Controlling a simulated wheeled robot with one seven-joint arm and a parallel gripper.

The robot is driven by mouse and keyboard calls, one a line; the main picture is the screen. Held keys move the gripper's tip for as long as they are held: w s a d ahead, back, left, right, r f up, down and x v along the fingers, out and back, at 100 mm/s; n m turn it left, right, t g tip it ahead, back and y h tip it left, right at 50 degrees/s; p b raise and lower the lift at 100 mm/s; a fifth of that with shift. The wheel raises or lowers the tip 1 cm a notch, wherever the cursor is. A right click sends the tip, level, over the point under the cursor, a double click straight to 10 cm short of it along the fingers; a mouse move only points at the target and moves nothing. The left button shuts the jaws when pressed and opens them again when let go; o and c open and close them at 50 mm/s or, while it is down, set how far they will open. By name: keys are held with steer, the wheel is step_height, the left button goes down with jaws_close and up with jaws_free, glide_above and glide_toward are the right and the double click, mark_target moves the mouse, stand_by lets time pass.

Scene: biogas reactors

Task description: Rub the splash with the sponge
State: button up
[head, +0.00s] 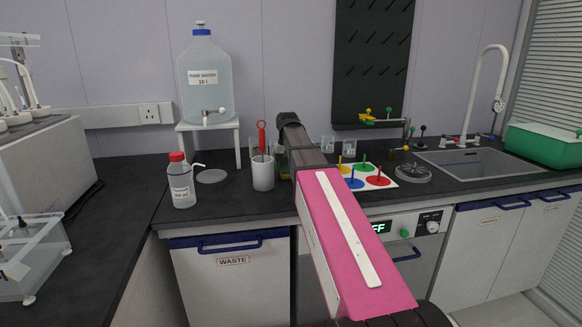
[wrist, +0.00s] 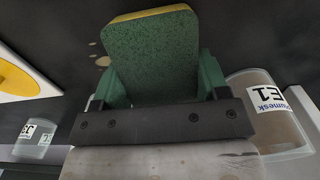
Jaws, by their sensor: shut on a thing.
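The sponge (wrist: 150,55), green with a yellow layer along its far edge, is held between the green fingers of my gripper (wrist: 160,88) in the wrist view. My gripper is shut on it. The splash shows as small beige spots (wrist: 103,61) on the dark worktop, just left of the sponge and partly beside its edge. The sponge may cover more of it. I cannot tell whether the sponge touches the worktop. In the head view my own arm hides the gripper, sponge and splash.
A labelled beaker (wrist: 272,112) stands close right of my gripper, and another beaker (wrist: 36,138) is at lower left in the wrist view. A white board with coloured discs (head: 385,184) lies right of my arm. A white pot (head: 263,174) with tools stands left of it.

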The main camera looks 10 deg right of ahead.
steer(key=shift+r, duration=3)
steer(key=shift+r, duration=0.1)
steer(key=shift+r, duration=1.4)
